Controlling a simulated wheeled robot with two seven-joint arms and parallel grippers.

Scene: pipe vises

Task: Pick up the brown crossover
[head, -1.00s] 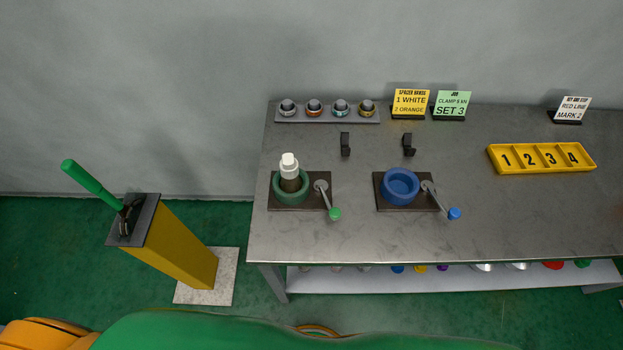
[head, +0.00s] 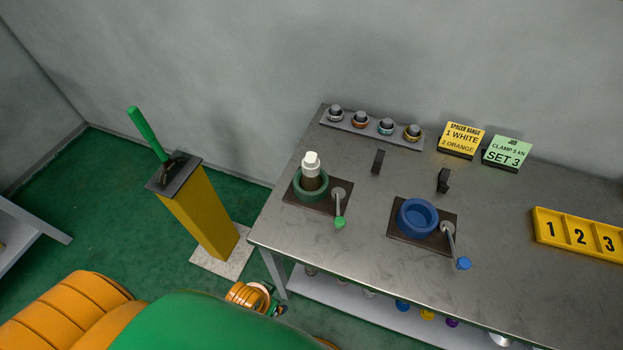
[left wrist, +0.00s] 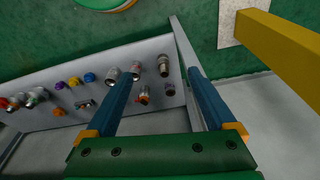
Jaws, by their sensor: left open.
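A brown piece with a white top (head: 311,172) stands upright in the green vise (head: 298,187); whether it is the brown crossover I cannot tell. In the left wrist view, several small fittings lie on the grey lower shelf (left wrist: 60,125), including a grey fitting with dark bands (left wrist: 163,66) and one with an orange end (left wrist: 143,94). Their colours are too small to settle which is the crossover. My left gripper (left wrist: 164,73) is open, its two blue fingers spread above the shelf with nothing held. My right gripper is out of view.
The grey table (head: 350,260) carries a blue vise (head: 417,218), a rack of rings (head: 370,130), signs and a yellow numbered tray (head: 580,235). A yellow post (head: 200,215) with a green-handled lever (head: 148,135) stands left of the table.

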